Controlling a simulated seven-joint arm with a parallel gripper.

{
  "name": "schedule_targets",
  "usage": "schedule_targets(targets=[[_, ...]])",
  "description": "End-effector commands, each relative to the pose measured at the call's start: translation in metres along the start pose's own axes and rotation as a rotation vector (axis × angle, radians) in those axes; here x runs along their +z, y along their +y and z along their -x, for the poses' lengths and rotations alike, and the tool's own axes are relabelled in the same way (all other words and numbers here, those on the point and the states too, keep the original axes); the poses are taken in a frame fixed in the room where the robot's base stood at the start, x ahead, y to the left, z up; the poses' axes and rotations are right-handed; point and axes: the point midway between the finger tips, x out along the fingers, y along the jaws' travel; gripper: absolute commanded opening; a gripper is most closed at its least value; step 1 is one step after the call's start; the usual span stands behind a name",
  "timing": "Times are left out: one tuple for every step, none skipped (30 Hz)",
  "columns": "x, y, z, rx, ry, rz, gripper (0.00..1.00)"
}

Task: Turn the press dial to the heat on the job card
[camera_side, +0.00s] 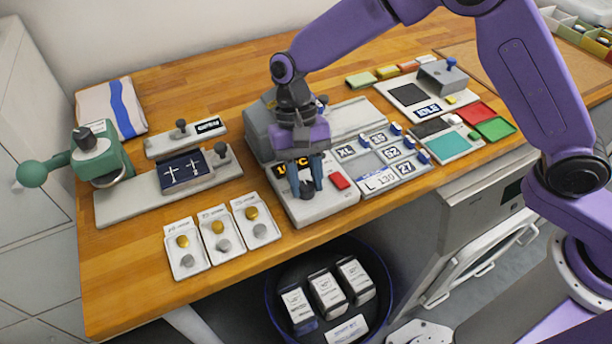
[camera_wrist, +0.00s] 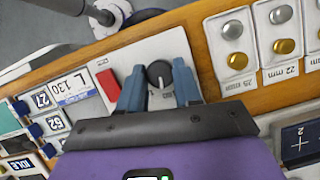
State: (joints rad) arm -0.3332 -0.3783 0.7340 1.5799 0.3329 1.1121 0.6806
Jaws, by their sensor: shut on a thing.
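The press dial (camera_wrist: 159,73) is a dark round knob with a pale pointer mark, on the light grey front panel of the press (camera_side: 325,205). My gripper (camera_side: 300,185) points down over this panel. In the wrist view its two blue fingers (camera_wrist: 159,88) stand on either side of the dial, and it is shut on the dial. A display ending in C (camera_side: 281,177) is partly hidden behind my gripper, so its number cannot be read. A white and blue card (camera_side: 378,181) right of the press shows L and a number that looks like 120 or 130.
A red button (camera_side: 340,181) sits on the panel close to my gripper; it also shows in the wrist view (camera_wrist: 108,84). Tiles with size labels (camera_side: 385,152) lie to the right. Button cards (camera_side: 218,232) lie left near the table edge. A dark bin (camera_side: 275,290) stands below.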

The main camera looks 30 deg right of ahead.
Motion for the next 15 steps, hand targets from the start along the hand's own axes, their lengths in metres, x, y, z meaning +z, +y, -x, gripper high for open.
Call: schedule_targets(targets=[[-0.0008,-0.0008,0.001,0.016,0.001,0.042,0.03],[-0.0008,-0.0007,0.0008,0.028,0.001,0.069,0.03],[-0.0006,-0.0011,0.0008,0.042,0.001,0.104,0.03],[-0.0006,-0.0015,0.0008,0.053,0.002,0.13,0.03],[-0.0004,-0.0016,0.0008,0.064,0.002,0.157,0.03],[-0.0002,-0.0018,0.0009,0.079,0.001,0.193,0.03],[-0.0004,-0.0021,0.001,0.089,0.002,0.218,0.03],[-0.0005,-0.0022,0.001,0.1,0.002,0.245,0.03],[-0.0002,-0.0022,0.0008,0.115,0.001,0.28,0.03],[-0.0002,-0.0024,0.0007,0.126,0.001,0.306,0.03],[-0.0002,-0.0027,0.0007,0.137,0.002,0.333,0.03],[0.0001,-0.0031,0.0008,0.151,0.002,0.368,0.03],[0.0003,-0.0032,0.0008,0.163,0.002,0.394,0.03],[0.0002,-0.0032,0.0008,0.174,0.002,0.42,0.03],[0.0003,-0.0035,0.0009,0.187,0.003,0.455,0.03]])
